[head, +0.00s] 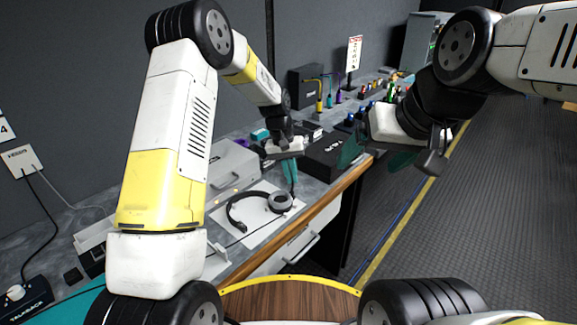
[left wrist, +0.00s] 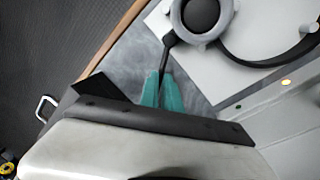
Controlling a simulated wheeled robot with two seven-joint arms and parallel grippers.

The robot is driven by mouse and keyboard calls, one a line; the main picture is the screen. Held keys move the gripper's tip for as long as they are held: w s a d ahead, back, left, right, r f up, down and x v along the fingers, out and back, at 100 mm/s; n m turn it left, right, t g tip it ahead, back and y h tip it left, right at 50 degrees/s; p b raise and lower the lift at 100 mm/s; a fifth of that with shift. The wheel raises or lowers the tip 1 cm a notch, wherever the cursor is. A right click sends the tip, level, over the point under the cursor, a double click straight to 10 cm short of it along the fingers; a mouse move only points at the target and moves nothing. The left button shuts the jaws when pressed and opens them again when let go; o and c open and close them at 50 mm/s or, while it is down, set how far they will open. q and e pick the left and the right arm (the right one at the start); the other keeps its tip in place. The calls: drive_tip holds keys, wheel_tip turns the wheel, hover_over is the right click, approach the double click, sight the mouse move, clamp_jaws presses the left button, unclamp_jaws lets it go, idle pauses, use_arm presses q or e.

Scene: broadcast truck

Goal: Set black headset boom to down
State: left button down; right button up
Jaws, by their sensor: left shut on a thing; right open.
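The black headset (head: 235,212) lies on a white mat (head: 262,228) on the counter, with its grey-ringed ear cup (head: 280,202) toward the counter's front edge. In the left wrist view the ear cup (left wrist: 201,14) and the band (left wrist: 262,62) show at the upper right. The dark boom (left wrist: 167,50) runs from the cup down between the teal fingertips. My left gripper (left wrist: 162,92) is shut on the boom; in the head view it (head: 291,178) is just beyond the ear cup. My right gripper (head: 376,157) is open and empty, over the counter's front edge.
A grey box (head: 233,163) and a black device (head: 327,153) stand behind the mat. Several small bottles and coloured items line the far counter. The wooden counter edge (head: 322,213) has a drawer handle below it. The floor at right is clear.

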use_arm(q)
drive_tip(key=d+m, duration=0.1)
drive_tip(key=m, duration=0.1)
drive_tip(key=d+m, duration=0.1)
drive_tip(key=shift+s+m+g, duration=0.15)
drive_tip(key=shift+m+g, duration=0.25)
drive_tip(key=m, duration=0.1)
drive_tip(key=d+m, duration=0.1)
drive_tip(key=shift+s+m, duration=0.3)
drive_tip(key=shift+m, duration=0.1)
drive_tip(key=m, duration=0.1)
drive_tip(key=s+d+m, duration=0.1)
drive_tip(key=shift+m+g+y, duration=0.3)
drive_tip(key=shift+g+y, duration=0.1)
drive_tip(key=shift+s+d+m+y, duration=0.15)
drive_tip(key=shift+s+d+m, duration=0.15)
drive_tip(key=shift+m, duration=0.6)
drive_tip(key=shift+s+d+m+y, duration=0.2)
drive_tip(key=shift+s+m, duration=0.15)
drive_tip(key=shift+m, duration=0.55)
drive_tip(key=shift+s, duration=0.1)
drive_tip(key=c, duration=1.5)
unclamp_jaws()
drive_tip(key=shift+c, duration=0.2)
